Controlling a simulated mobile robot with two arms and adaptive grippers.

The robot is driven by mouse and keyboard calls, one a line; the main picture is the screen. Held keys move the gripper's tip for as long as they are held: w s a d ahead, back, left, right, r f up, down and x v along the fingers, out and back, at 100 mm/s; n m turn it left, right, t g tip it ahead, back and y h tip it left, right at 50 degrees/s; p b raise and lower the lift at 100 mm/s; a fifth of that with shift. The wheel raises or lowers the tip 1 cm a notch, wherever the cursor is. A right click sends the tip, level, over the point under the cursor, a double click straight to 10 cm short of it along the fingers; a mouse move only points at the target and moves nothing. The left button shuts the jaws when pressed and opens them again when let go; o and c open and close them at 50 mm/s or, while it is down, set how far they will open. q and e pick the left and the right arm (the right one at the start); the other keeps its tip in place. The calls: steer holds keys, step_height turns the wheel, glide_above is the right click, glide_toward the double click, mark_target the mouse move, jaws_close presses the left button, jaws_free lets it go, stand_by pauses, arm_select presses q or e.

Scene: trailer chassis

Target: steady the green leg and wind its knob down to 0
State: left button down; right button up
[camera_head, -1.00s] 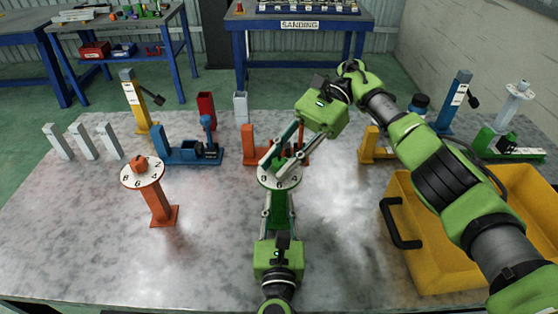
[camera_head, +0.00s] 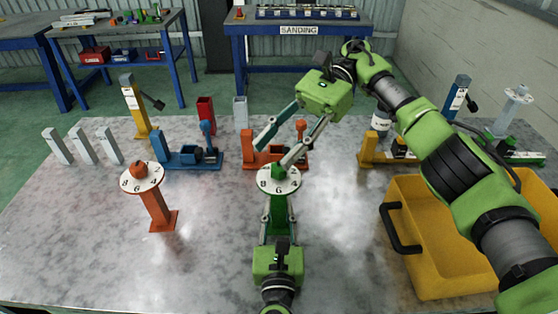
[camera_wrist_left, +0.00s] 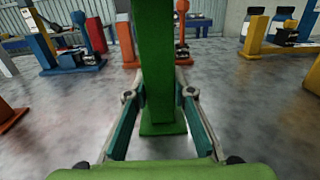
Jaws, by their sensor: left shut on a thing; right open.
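The green leg (camera_head: 280,212) stands upright at the front middle of the table. Its white numbered dial (camera_head: 291,185) is on top, with a green knob (camera_head: 278,171) at the centre. My left gripper (camera_head: 279,222) is shut on the post below the dial. In the left wrist view its fingers (camera_wrist_left: 160,95) flank the green post (camera_wrist_left: 156,50), and the green foot (camera_wrist_left: 163,128) is on the table. My right gripper (camera_head: 273,155) is open and empty, its fingers spread just above and behind the knob. The number facing a mark cannot be read clearly.
An orange leg (camera_head: 157,210) with a dial stands to the left. Blue (camera_head: 188,159) and orange (camera_head: 262,161) fixtures stand behind. A yellow crate (camera_head: 450,275) fills the right front, under my right arm. Grey posts (camera_head: 82,147) stand at far left. The front left table is clear.

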mark_target(279, 166)
arm_select(q)
steer(key=shift+r, duration=0.1)
arm_select(e)
steer(key=shift+r, duration=2.3)
arm_select(q)
steer(key=c, duration=1.4)
jaws_free()
steer(key=shift+c, duration=0.2)
